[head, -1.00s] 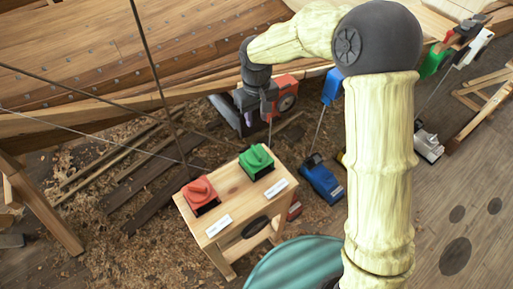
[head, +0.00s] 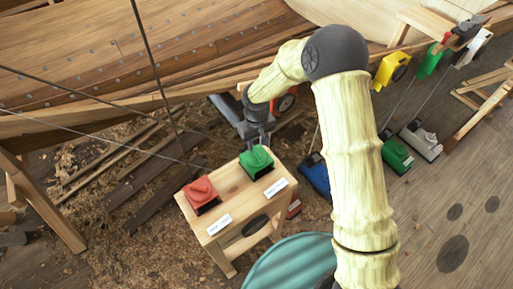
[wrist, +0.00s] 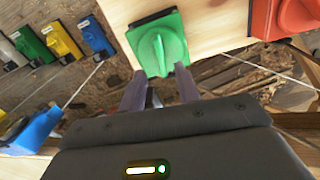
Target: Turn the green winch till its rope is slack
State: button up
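A green winch (head: 397,155) stands on the floor in the head view, between a blue and a grey-white one. A thin, straight rope runs from it up to a green block (head: 429,62). It also shows small in the wrist view (wrist: 32,46). A green knob (head: 257,160) sits on a wooden stand. It is large in the wrist view (wrist: 160,46), with a raised ridge. My gripper (wrist: 160,88) is open and empty at the knob's near edge, its two fingers apart. In the head view my gripper (head: 261,136) is just behind the knob. Contact cannot be told.
A red knob (head: 201,192) is beside the green one on the wooden stand (head: 236,193); its labels are unreadable. A blue winch (head: 313,174), a grey-white winch (head: 421,140) and a yellow block (head: 391,69) are nearby. A teal round object (head: 290,265) stands in front. Ropes cross at left.

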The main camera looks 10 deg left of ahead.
aim_at(256, 151)
notch_tip(256, 151, down, 5)
jog(key=shift+f+p, duration=0.1)
jog(key=shift+p, duration=0.3)
grip_shut()
